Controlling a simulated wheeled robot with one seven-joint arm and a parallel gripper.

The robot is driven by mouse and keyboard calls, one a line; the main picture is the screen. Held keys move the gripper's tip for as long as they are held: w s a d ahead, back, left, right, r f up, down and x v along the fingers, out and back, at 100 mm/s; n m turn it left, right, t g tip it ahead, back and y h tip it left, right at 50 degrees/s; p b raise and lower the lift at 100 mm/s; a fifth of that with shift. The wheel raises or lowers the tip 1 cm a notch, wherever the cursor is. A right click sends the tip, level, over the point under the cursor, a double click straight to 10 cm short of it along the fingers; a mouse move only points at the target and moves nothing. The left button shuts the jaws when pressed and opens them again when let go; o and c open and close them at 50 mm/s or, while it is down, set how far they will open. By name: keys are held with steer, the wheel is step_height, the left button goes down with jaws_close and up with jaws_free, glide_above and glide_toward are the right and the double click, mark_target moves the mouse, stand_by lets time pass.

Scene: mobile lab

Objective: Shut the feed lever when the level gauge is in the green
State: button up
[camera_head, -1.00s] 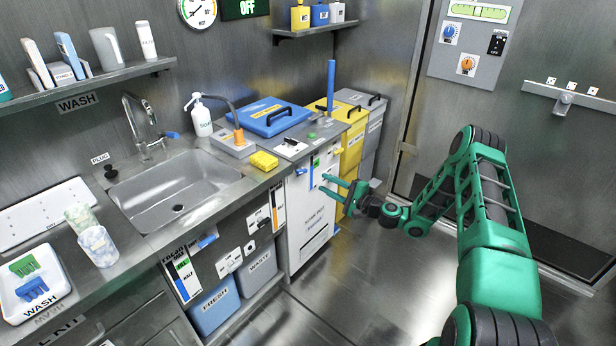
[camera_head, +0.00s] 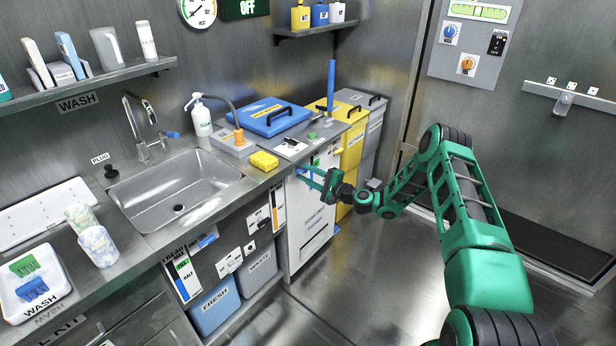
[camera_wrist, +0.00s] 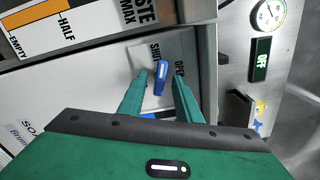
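The blue lever (camera_wrist: 161,76) is on a pale plate on the white cabinet (camera_head: 308,222), between the words SHUT and OPEN. My gripper (camera_wrist: 160,82) is open, with one green finger on each side of the lever; contact is not clear. In the head view my gripper (camera_head: 299,175) is at the cabinet's upper front and hides most of the lever. I cannot tell for sure which gauge is the level gauge.
The waste gauge (camera_head: 278,206) with an orange bar is left of the cabinet. A yellow sponge (camera_head: 263,161) lies on the counter edge above. A yellow bin (camera_head: 353,150) stands to the right. The floor in front is clear.

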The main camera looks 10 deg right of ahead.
jaws_close()
steer(key=shift+f+n, duration=0.1)
steer(key=shift+n, duration=2)
jaws_free()
